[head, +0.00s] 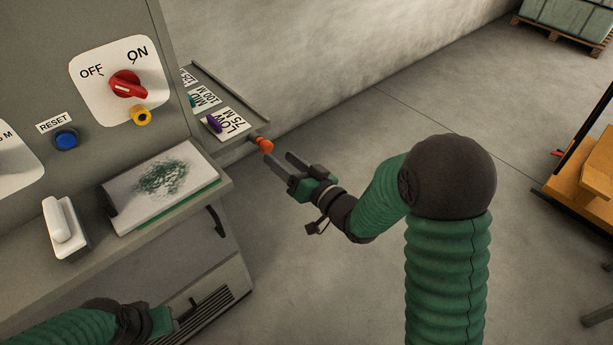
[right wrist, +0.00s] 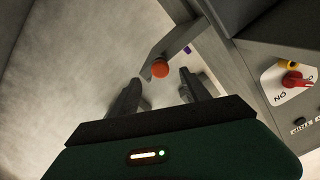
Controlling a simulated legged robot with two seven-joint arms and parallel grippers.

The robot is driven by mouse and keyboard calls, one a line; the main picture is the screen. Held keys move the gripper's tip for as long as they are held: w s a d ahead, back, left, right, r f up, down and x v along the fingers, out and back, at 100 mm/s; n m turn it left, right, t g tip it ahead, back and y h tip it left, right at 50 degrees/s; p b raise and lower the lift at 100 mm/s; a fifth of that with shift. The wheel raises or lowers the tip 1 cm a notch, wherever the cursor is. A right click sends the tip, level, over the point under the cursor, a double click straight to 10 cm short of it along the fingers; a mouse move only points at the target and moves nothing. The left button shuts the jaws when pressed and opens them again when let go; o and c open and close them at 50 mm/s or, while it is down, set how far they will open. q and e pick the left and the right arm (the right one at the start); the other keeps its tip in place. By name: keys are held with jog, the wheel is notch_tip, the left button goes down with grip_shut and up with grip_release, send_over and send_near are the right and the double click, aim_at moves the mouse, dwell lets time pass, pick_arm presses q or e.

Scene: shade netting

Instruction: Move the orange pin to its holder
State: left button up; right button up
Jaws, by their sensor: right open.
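The orange pin (head: 265,145) sticks out at the front end of the labelled side panel (head: 235,152), just beyond the LOW 75 M label. It also shows in the right wrist view as a round orange end (right wrist: 160,69). My right gripper (head: 279,158) is open and empty, with its fingers pointing at the pin. In the right wrist view the pin appears just past and between the two fingertips (right wrist: 159,78), with no clear contact. My left gripper (head: 178,316) is low at the left, in front of the cabinet; its jaws are too unclear to judge. I cannot tell which place is the holder.
A purple pin (head: 214,124) and a green pin (head: 192,100) sit by the panel labels. The cabinet carries a red switch (head: 126,84), a blue reset button (head: 66,139) and a board (head: 160,184) on its ledge. Open floor lies right of the panel.

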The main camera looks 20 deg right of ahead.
jog(key=p+v, duration=1)
jog(key=shift+s, duration=0.4)
jog(key=shift+d, duration=0.1)
jog(key=shift+w, duration=0.1)
